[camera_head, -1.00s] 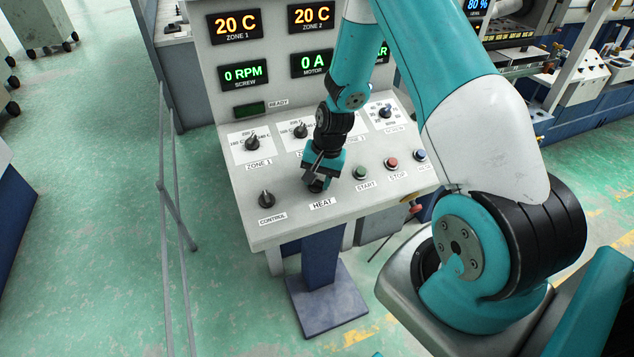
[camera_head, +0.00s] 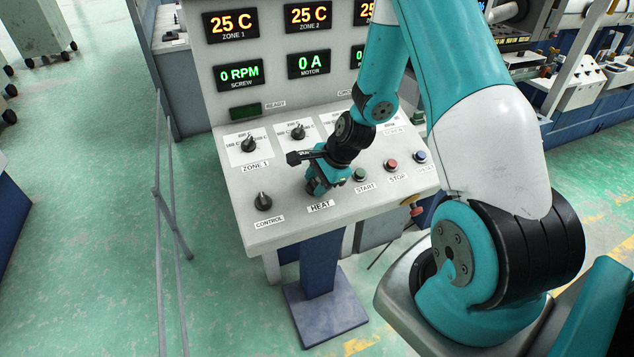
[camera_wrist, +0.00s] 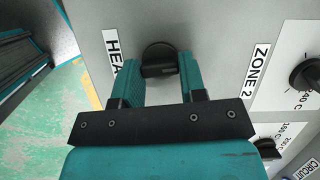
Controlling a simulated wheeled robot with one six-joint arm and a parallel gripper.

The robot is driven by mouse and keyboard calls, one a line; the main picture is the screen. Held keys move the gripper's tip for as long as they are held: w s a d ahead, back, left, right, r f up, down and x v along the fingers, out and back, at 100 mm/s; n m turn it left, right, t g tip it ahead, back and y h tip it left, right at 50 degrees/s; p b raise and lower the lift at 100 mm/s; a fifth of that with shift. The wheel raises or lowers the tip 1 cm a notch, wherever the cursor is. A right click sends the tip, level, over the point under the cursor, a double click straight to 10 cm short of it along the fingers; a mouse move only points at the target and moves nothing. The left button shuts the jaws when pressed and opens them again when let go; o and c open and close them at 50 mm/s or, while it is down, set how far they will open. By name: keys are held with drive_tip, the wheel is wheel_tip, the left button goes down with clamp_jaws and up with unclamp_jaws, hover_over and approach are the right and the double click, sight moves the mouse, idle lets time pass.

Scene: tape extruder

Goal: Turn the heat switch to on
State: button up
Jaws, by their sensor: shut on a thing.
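The heat switch is a black round knob with a raised grip bar, seen in the wrist view (camera_wrist: 158,56) between the two teal fingers. In the head view my gripper covers it, just above the HEAT label (camera_head: 320,206). My gripper (camera_wrist: 160,72) is shut on the knob, one finger on each side; it also shows at the panel in the head view (camera_head: 316,188). The knob's bar lies across the gap between the fingers. The zone 1 display (camera_head: 231,25) and the zone 2 display (camera_head: 308,16) both read 25 C.
The control knob (camera_head: 263,200) is left of the gripper. The start button (camera_head: 360,174), stop button (camera_head: 391,165) and a blue button (camera_head: 420,157) are to the right. Zone 1 (camera_head: 248,145) and zone 2 (camera_head: 297,131) dials sit behind. A grey railing (camera_head: 172,225) stands left of the panel.

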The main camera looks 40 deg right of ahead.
drive_tip(key=shift+m, duration=0.7)
drive_tip(key=o, duration=0.9)
drive_tip(key=v, duration=0.5)
drive_tip(key=b+v, duration=0.1)
drive_tip(key=v, duration=0.5)
drive_tip(key=b+v, duration=0.1)
drive_tip(key=v, duration=0.5)
drive_tip(key=shift+s+r, duration=0.1)
drive_tip(key=shift+s, duration=0.3)
drive_tip(key=shift+a, duration=0.1)
